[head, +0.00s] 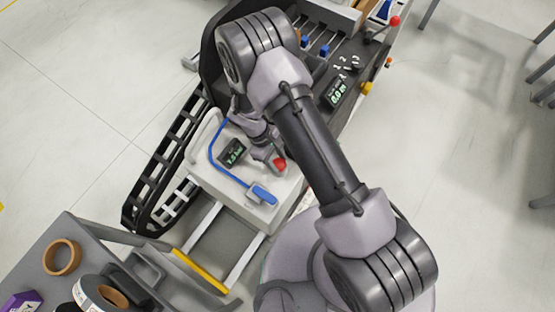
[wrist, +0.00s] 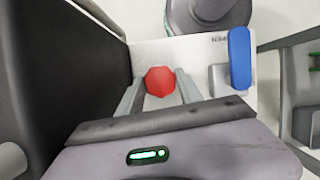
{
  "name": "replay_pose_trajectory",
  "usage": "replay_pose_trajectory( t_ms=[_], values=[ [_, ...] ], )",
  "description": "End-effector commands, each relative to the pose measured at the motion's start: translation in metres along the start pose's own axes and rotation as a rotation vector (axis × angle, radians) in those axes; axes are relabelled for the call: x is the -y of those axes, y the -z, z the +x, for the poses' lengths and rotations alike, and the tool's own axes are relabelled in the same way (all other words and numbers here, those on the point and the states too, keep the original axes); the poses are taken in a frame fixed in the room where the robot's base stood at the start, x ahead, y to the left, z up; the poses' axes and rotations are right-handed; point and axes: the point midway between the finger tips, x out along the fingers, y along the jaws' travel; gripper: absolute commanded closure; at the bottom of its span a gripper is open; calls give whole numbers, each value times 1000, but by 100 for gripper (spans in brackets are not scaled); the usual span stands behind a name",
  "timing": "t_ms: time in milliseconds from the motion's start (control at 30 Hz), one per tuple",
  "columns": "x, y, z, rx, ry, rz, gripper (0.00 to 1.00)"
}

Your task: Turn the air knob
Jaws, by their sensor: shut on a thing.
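A red knob (wrist: 160,82) sits on the white machine panel (wrist: 188,52) in the wrist view, between the two grey fingers of my gripper (wrist: 159,92). The fingers are closed on its sides. In the head view the red knob (head: 280,165) shows at the tip of my gripper (head: 271,160), on the white housing (head: 225,178). A blue lever (wrist: 240,58) on a grey block stands to the right of the knob in the wrist view, beside upside-down lettering that seems to read OPEN. In the head view this blue lever (head: 264,194) is at the housing's front corner.
A blue hose (head: 212,155) runs over the housing past a small display (head: 232,152). A second display (head: 336,93) is farther back. A grey cart (head: 60,240) with tape rolls stands at lower left. Open floor lies to the right.

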Motion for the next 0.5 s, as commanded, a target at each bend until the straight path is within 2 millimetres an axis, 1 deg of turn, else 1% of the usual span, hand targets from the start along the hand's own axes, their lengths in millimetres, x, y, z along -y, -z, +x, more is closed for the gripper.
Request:
replay_pose_trajectory(
  t_ms=[267,500],
  values=[
    [1,0,0,0,-58,-140,98],
    [3,0,1,0,-142,-345,98]
  ],
)
